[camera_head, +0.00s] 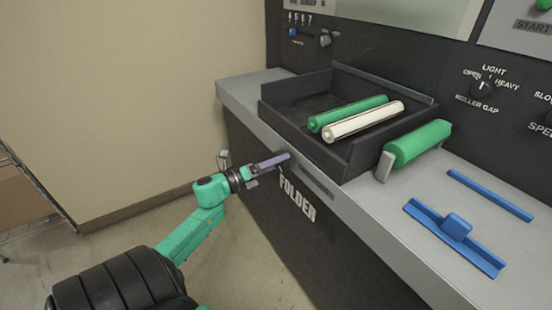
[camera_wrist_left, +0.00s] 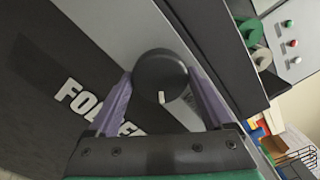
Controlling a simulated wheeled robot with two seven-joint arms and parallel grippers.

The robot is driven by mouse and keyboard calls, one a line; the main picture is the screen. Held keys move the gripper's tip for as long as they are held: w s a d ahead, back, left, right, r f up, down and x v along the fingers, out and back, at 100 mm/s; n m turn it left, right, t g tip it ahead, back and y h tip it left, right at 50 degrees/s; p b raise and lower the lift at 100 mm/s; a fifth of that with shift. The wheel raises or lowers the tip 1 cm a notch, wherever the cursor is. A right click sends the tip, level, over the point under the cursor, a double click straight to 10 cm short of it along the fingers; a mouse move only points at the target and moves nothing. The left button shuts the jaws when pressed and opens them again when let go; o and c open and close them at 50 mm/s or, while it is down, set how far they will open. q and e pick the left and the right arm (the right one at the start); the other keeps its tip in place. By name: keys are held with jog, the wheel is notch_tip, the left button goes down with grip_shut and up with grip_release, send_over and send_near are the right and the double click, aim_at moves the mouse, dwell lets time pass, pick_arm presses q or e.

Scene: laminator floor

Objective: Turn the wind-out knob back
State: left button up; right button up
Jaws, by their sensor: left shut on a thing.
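The wind-out knob (camera_wrist_left: 158,72) is a dark round knob with a small white mark near its lower edge. It sits on the front face of the machine, above the white FOLDER lettering (camera_head: 297,197). My left gripper (camera_head: 287,157) reaches the front face from the left. In the left wrist view its purple fingers (camera_wrist_left: 160,84) stand on either side of the knob, shut on it. In the head view the knob is mostly hidden by the fingers. My right gripper is not in view.
A dark tray (camera_head: 436,98) holds a green roll (camera_head: 345,113) and a cream roll (camera_head: 365,121). A green roller (camera_head: 418,143), a blue strip (camera_head: 490,195) and a blue handled tool (camera_head: 455,228) lie to the right. Open floor (camera_head: 245,270) lies before the machine.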

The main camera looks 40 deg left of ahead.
pick_arm(q)
jog(key=n+p, duration=1.2)
jog(key=n, duration=1.3)
dwell(0.5)
jog(key=o, duration=1.1)
jog(key=shift+o, duration=0.2)
jog(key=v, duration=1.4)
jog(key=shift+s, duration=0.35)
